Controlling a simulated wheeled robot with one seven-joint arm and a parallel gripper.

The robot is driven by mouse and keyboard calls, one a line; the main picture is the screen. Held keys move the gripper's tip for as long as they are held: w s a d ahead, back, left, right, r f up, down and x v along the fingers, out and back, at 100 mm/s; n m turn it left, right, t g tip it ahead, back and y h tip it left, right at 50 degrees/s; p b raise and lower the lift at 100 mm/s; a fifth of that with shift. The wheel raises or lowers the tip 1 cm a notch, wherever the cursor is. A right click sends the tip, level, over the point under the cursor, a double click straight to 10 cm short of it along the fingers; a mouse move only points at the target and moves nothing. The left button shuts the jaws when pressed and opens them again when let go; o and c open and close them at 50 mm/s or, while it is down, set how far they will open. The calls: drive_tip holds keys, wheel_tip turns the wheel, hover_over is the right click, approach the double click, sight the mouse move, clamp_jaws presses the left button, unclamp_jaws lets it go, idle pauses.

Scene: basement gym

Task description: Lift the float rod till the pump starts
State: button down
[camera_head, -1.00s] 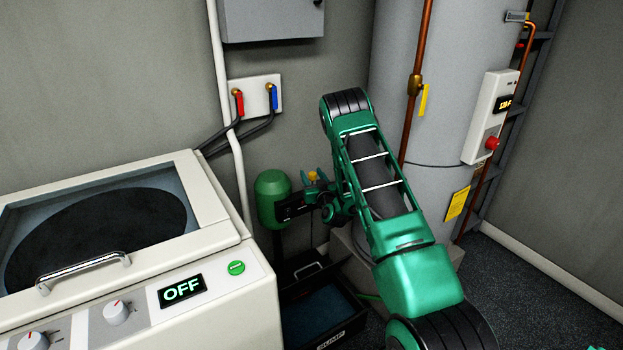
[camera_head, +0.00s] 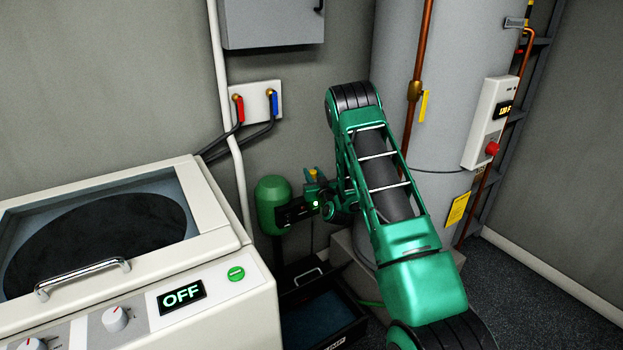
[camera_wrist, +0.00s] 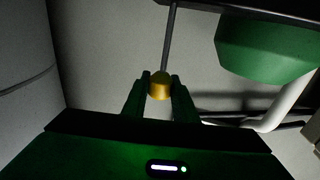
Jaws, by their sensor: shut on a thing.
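The float rod (camera_wrist: 171,40) is a thin grey rod with a yellow knob (camera_wrist: 160,87) on it. In the wrist view my gripper (camera_wrist: 160,85) is shut on the knob, one green finger on each side. In the head view my gripper (camera_head: 311,178) is beside the pump, with the yellow knob (camera_head: 312,173) just showing at it. The green pump (camera_head: 273,204) stands over the sump (camera_head: 322,312), a dark open box on the floor; the pump also shows in the wrist view (camera_wrist: 262,52). A small light glows near my gripper in the head view.
A white washer (camera_head: 215,315) with an OFF display (camera_head: 182,294) stands at the left. A grey tank (camera_head: 440,110) with a copper pipe (camera_head: 416,80) stands behind my arm. A white pipe (camera_head: 229,125) runs down the wall. Open floor lies at the right.

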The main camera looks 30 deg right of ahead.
drive_tip(key=c, duration=1.4)
unclamp_jaws()
drive_tip(key=shift+a, duration=0.1)
drive_tip(key=shift+c, duration=0.2)
drive_tip(key=shift+s, duration=0.1)
drive_tip(key=shift+s+a+f, duration=0.1)
drive_tip(key=shift+s+a, duration=0.1)
drive_tip(key=shift+s, duration=0.25)
drive_tip(key=shift+v, duration=1.95)
drive_tip(key=shift+s+a+f, duration=0.1)
drive_tip(key=shift+s+a, duration=0.15)
drive_tip(key=shift+s, duration=0.4)
approach(313, 177)
drive_tip(key=shift+w+d, duration=0.15)
drive_tip(key=shift+w, duration=0.55)
